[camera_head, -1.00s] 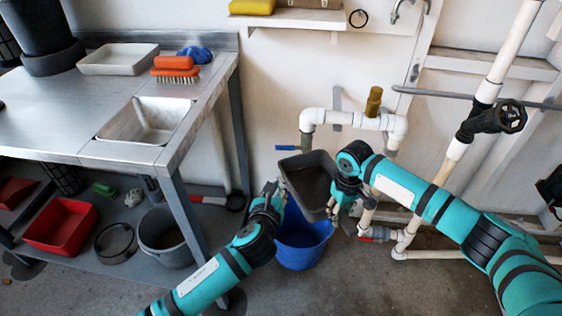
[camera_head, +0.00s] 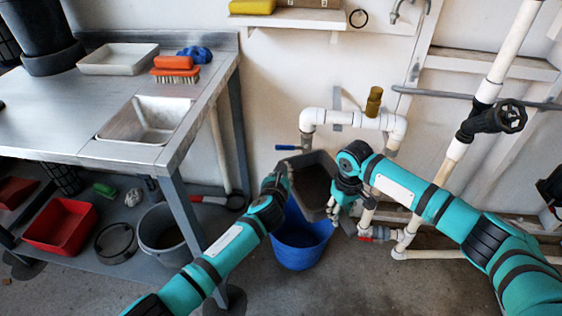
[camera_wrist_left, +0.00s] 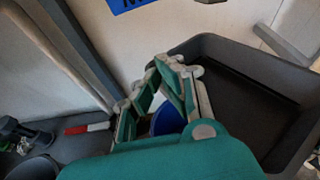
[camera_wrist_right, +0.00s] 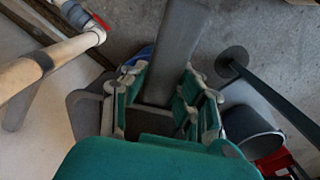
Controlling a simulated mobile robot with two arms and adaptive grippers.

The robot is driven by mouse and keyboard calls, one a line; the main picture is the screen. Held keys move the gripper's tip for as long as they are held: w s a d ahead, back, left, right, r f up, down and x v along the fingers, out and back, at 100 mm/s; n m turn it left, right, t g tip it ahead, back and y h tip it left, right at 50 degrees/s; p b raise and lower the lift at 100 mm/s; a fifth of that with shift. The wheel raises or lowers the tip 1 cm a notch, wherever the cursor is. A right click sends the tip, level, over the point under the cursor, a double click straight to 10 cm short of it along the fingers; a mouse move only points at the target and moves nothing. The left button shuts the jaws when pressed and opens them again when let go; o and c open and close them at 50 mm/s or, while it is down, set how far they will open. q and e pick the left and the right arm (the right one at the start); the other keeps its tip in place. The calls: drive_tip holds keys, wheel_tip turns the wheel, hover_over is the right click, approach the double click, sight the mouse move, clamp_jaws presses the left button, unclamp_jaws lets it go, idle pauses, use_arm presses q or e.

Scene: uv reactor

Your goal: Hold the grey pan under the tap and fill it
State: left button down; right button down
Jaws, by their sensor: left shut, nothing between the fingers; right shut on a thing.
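The grey pan (camera_head: 314,182) hangs in the air below the tap's down-pipe (camera_head: 307,143) on the white pipework. My right gripper (camera_head: 334,207) is shut on the pan's right side; the right wrist view shows the pan's grey edge (camera_wrist_right: 168,60) between its fingers. The tap's blue lever (camera_head: 288,148) points left; part of it shows at the top of the left wrist view (camera_wrist_left: 127,4). My left gripper (camera_head: 281,172) is shut and empty, close to the pan's left side and below the lever. I cannot tell whether water is in the pan.
A blue bucket (camera_head: 300,240) stands on the floor under the pan. The steel sink bench (camera_head: 75,148) is at the left, with a grey bucket (camera_head: 165,238) and a red tray (camera_head: 62,225) on its lower shelf. A black valve wheel (camera_head: 511,117) is at the right.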

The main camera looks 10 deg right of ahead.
sight(281, 148)
use_arm(q)
drive_tip(key=shift+w+a+r, duration=0.1)
drive_tip(key=shift+a+r, duration=0.05)
drive_tip(key=shift+r, duration=0.85)
drive_tip(key=shift+a+r, duration=0.1)
drive_tip(key=shift+r, duration=0.9)
use_arm(e)
drive_tip(key=shift+r, duration=0.1)
use_arm(q)
drive_tip(key=shift+a+r+m+y, duration=0.2)
drive_tip(key=shift+r+m+y, duration=0.3)
drive_tip(key=shift+r, duration=0.45)
use_arm(e)
drive_tip(key=shift+w, duration=0.1)
use_arm(q)
drive_tip(key=shift+w+r+h, duration=0.15)
drive_tip(key=shift+r+h, duration=0.1)
drive_tip(key=shift+h, duration=0.05)
drive_tip(key=shift+w+d+r, duration=0.1)
drive_tip(key=shift+d+r, duration=0.05)
drive_tip(key=shift+r, duration=0.6)
wheel_tip(281, 148, down, 6)
drive_tip(key=v, duration=1)
drive_tip(key=shift+s+a, duration=0.2)
